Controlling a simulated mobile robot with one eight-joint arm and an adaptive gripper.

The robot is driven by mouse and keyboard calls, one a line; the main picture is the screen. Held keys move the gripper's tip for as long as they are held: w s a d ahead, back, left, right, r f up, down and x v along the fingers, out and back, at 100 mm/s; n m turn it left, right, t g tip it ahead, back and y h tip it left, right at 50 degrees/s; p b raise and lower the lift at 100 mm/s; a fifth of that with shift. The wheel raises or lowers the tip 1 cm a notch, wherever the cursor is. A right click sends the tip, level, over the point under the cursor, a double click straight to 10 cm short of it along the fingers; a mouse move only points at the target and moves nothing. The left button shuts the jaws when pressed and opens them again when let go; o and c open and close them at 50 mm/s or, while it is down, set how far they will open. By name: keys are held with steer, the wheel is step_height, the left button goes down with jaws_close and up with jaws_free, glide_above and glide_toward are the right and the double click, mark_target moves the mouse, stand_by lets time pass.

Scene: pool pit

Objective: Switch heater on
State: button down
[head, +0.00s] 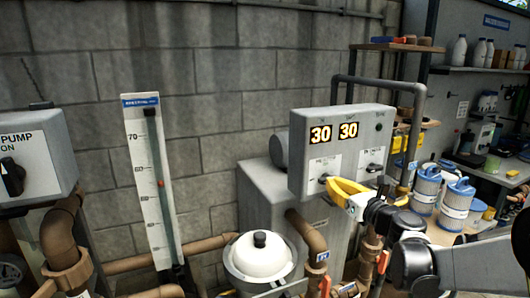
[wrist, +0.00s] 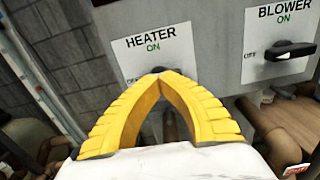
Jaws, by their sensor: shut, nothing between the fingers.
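In the wrist view this plate (wrist: 150,48) reads HEATER, with ON in green at the top and a partly covered OFF at the left. My gripper (head: 328,181) has yellow fingers and is at the lower edge of this plate. In the wrist view my gripper (wrist: 165,76) is shut and empty, its tips over the plate's lower part. They mostly hide the heater knob, so I cannot tell its angle or any contact.
The blower switch (wrist: 290,51) is a black handle lying sideways, right of the heater plate. Brown pipes (head: 310,235) and a white-lidded pot (head: 260,255) are below. A pump box (head: 30,155) is at the left. Shelves (head: 475,70) with bottles stand at the right.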

steer(key=m, duration=0.9)
steer(key=c, duration=2.1)
jaws_free()
steer(key=o, duration=0.8)
steer(key=shift+c, duration=0.2)
steer(key=shift+s, duration=0.1)
steer(key=v, duration=0.7)
